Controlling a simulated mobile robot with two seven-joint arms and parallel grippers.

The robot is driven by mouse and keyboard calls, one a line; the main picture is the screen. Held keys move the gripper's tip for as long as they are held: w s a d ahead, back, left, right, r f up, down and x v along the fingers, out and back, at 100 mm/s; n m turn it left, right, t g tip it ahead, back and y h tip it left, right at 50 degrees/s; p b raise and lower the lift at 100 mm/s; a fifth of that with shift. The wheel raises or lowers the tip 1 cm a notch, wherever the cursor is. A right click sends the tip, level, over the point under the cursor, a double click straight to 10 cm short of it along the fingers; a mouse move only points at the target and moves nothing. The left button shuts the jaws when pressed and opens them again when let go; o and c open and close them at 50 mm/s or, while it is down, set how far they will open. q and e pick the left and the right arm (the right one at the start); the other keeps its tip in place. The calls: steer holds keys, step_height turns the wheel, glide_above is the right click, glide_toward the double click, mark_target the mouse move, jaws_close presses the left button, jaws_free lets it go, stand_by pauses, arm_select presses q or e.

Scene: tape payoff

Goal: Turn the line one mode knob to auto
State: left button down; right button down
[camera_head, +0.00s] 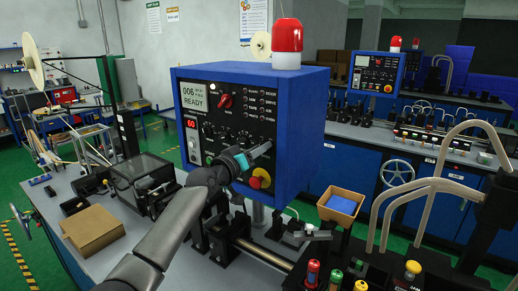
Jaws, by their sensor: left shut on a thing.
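A red selector knob (225,101) sits right of the display. A row of small black knobs (228,135) runs below it. I cannot read which knob is the line one mode knob. My left gripper (262,150) reaches up to the lower right of the panel and is shut on a small part there, seemingly a knob, which its fingers hide. My right gripper is not in view.
A red beacon (287,42) tops the box. A yellow and red stop button (260,178) lies just below my gripper. Bent pale tubes (425,190) and an orange bin (341,205) stand to the right. A cardboard box (93,230) lies on the left bench.

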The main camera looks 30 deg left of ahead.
arm_select(q)
steer(key=shift+f+n, duration=0.1)
steer(key=shift+n, duration=0.3)
steer(key=c, duration=0.9)
jaws_free()
steer(key=shift+s, duration=0.15)
steer(key=s, duration=0.5)
steer(key=s+a+b, duration=0.1)
steer(key=s, duration=0.4)
steer(key=s+a, duration=0.1)
steer(key=s, duration=0.4)
steer(key=shift+b, duration=0.3)
